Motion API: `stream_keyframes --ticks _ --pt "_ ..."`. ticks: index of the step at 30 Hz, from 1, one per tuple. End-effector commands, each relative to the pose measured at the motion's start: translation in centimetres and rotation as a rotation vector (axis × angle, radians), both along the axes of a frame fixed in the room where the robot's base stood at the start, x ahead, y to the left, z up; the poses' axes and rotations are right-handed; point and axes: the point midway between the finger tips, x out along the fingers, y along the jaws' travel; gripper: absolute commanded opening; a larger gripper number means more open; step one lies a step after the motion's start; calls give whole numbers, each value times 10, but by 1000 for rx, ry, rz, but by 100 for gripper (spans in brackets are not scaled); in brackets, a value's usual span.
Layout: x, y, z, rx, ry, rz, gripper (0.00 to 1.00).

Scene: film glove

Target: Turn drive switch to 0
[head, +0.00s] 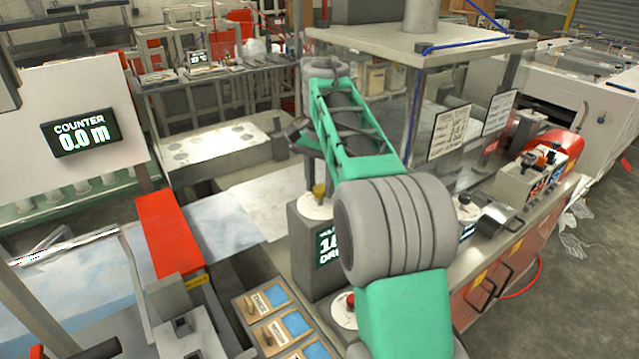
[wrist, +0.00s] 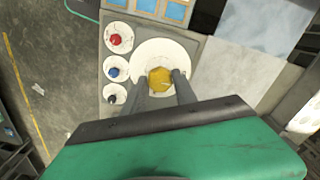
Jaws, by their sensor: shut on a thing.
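The drive switch is a yellow knob (wrist: 159,79) on a round white dial (wrist: 160,50) in the wrist view. In the head view the yellow knob (head: 319,191) shows on top of a grey post, with a dark display (head: 326,247) on the post's front, partly hidden by my arm. My gripper (wrist: 163,82) has one finger on each side of the knob and is shut on it. In the head view my gripper (head: 317,180) comes down onto the post from above, with its fingers mostly hidden. The knob's pointing direction is not readable.
Red (wrist: 116,40), blue (wrist: 115,73) and black (wrist: 113,99) controls sit beside the dial. A panel with blue label plates (head: 270,297) lies in front of the post. A counter display (head: 81,133) reads 0.0 m at left. A clear-sided enclosure (head: 440,110) stands close behind my arm.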

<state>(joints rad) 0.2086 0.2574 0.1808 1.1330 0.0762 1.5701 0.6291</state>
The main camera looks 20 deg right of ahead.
Motion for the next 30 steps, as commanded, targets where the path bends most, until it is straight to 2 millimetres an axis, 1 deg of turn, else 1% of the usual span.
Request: stream_keyframes --ticks 5,6,13,19,21,23,30 --pt "0 0 -1 1 2 2 0" --pt "0 0 -1 1 2 2 37" --pt "0 0 0 0 1 0 55" --pt "0 0 0 0 0 0 55" --pt "0 0 4 0 0 0 55" --pt "0 0 13 0 -1 0 55" --pt "0 -1 61 0 0 0 55"
